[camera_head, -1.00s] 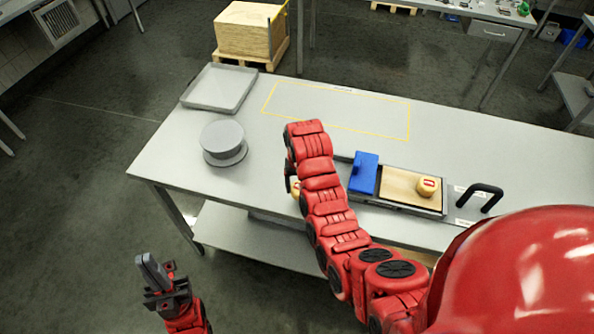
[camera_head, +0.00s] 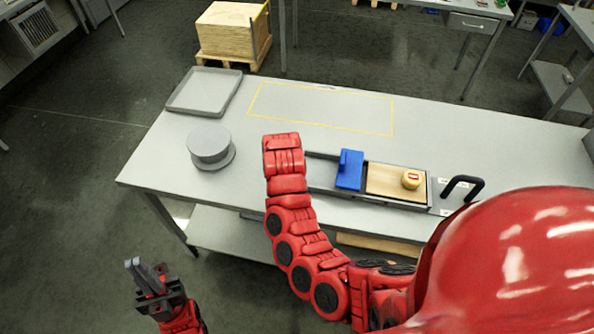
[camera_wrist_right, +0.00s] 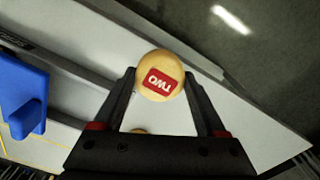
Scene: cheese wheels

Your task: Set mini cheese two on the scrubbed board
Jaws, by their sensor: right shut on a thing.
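Mini cheese two (camera_wrist_right: 160,76), a small round yellow cheese with a red label reading TWO, sits between the fingertips of my right gripper (camera_wrist_right: 162,84) in the right wrist view. The gripper is shut on it; in the head view my right arm hides both. The scrubbed board (camera_head: 385,180) is a pale wooden rectangle in a grey frame on the table, to the right of my right arm. Another small cheese (camera_head: 411,179) with a red mark stands on its right part. My left gripper (camera_head: 132,264) is empty, its fingers together, off the table at lower left.
A blue block (camera_head: 350,170) stands at the board's left edge. A black handle (camera_head: 462,186) is at its right. A grey tray (camera_head: 204,90) and a grey round piece (camera_head: 209,145) are on the table's left. The yellow-outlined area (camera_head: 322,108) is bare.

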